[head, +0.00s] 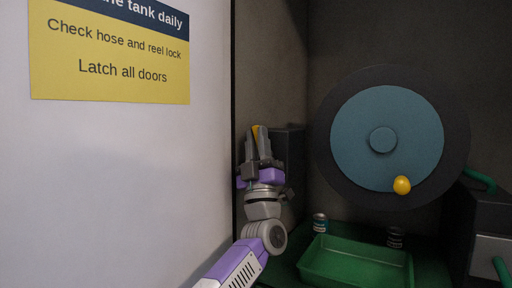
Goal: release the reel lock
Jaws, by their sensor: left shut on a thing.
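The reel (350,130) is a blue disc on a larger dark disc at the right of the head view, with a round hub and a yellow knob (402,185) at its lower edge. My left gripper (257,132) points up to the left of the reel, in front of a dark box (290,150). Its fingers are shut on a narrow yellow piece (256,129), seemingly the reel lock's lever. Only the upper part of that piece shows; the fingers hide the rest. Whether it joins the dark box cannot be told. My right gripper is not in view.
A dark unit (490,225) with green hose stands at the right. A white panel (130,190) with a yellow sign (110,60) fills the left.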

